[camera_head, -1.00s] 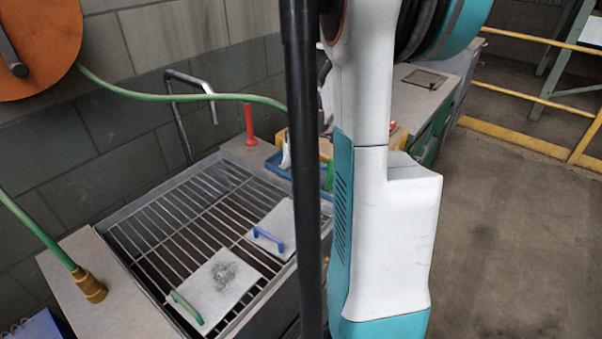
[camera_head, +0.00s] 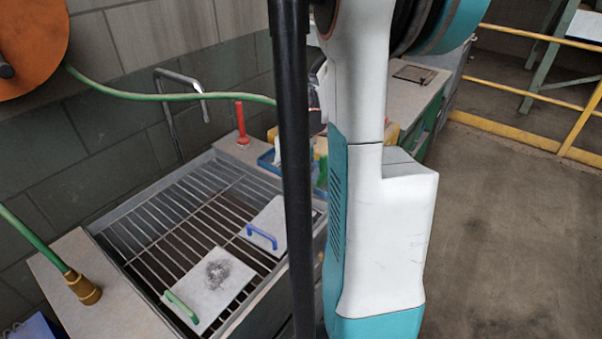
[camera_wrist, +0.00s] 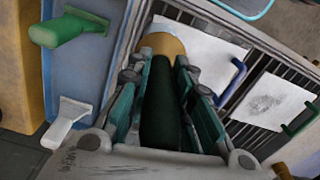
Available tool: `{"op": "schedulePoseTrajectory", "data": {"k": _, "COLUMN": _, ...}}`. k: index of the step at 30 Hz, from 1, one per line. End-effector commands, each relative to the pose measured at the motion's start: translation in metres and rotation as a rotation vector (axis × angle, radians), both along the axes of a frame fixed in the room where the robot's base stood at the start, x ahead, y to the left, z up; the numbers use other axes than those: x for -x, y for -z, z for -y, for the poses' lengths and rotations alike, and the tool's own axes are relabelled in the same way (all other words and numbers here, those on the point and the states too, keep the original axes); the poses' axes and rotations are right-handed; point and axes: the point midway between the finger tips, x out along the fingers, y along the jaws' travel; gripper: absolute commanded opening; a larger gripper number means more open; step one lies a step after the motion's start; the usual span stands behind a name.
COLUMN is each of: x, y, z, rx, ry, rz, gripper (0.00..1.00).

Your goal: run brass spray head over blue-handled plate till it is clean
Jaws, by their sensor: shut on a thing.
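My gripper (camera_wrist: 160,105) is shut on a dark green grip with a brass spray head (camera_wrist: 165,44) at its far end. In the wrist view the brass end overlaps the near edge of the blue-handled plate (camera_wrist: 195,48); I cannot tell the height between them. In the head view this plate (camera_head: 268,217) lies on the sink's slatted rack, pale, with no dark patch visible; my black column borders its right side. My gripper is mostly hidden there behind my column and arm. A green-handled plate (camera_head: 205,300) beside it has a dark smudge, also visible in the wrist view (camera_wrist: 270,98).
A green hose (camera_head: 150,96) runs from an orange reel (camera_head: 30,45) across the sink's back, past a bent metal tap (camera_head: 172,115). A brass fitting (camera_head: 84,289) stands on the left counter. A blue tray (camera_wrist: 70,85) with brushes sits beside the sink.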

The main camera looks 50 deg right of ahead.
Motion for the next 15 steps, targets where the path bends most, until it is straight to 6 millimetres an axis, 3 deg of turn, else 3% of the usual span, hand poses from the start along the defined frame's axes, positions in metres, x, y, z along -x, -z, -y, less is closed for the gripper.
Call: {"op": "schedulePoseTrajectory", "data": {"k": 15, "x": 0.0, "y": -0.0003, "z": -0.0082, "rx": 0.0, "ry": -0.001, "rz": 0.0, "gripper": 0.0}}
